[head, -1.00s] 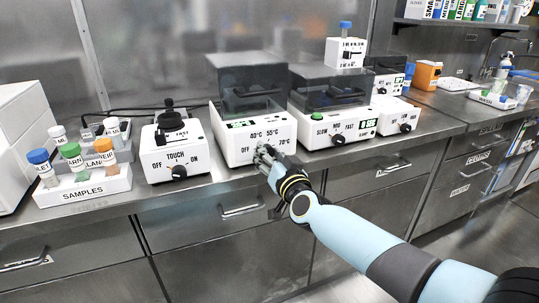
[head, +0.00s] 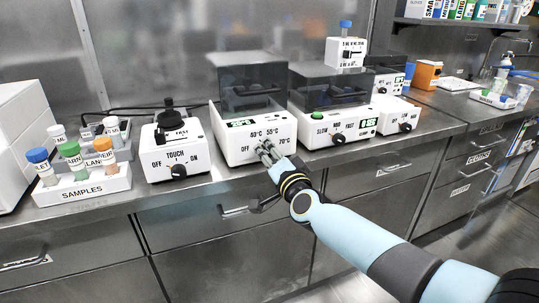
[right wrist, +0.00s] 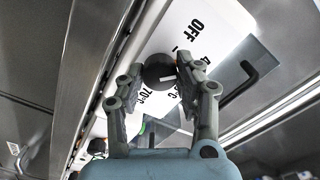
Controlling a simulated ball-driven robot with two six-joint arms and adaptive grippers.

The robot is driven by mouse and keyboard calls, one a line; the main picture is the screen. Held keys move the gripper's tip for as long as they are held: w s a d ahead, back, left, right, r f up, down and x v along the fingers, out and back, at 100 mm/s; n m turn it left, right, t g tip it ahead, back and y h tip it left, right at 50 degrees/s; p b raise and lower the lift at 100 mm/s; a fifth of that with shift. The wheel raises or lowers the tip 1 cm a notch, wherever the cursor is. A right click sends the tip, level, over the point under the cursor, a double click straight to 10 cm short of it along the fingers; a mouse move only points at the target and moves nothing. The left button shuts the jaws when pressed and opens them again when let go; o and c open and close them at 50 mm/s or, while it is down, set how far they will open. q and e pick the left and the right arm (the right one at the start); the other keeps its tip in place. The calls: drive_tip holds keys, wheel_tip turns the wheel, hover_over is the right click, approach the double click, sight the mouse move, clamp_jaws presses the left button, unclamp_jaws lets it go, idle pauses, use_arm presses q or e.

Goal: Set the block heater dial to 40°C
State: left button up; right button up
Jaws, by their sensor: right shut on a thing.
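The block heater (head: 230,148) is a white box with a dark clear lid, a small green display, and the labels OFF, 40°C, 55°C and 70°C on its front. Its dial (right wrist: 158,72) is a dark round knob with a short white mark, seen in the right wrist view. I cannot tell surely which label the mark points to. My left gripper is not in view.
A white device with a TOUCH dial (head: 175,160) stands left of the heater, and a SAMPLES rack (head: 85,188) farther left. A device with a SLOW-FAST dial (head: 337,138) stands close on the right.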

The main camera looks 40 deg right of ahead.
drive_tip(key=shift+f+m, duration=0.1)
drive_tip(key=shift+m, duration=1.5)
drive_tip(key=o, duration=1.1)
drive_tip(key=shift+o, duration=0.2)
drive_tip(key=shift+s, duration=0.1)
drive_tip(key=v, duration=1.2)
drive_tip(key=shift+a, duration=0.1)
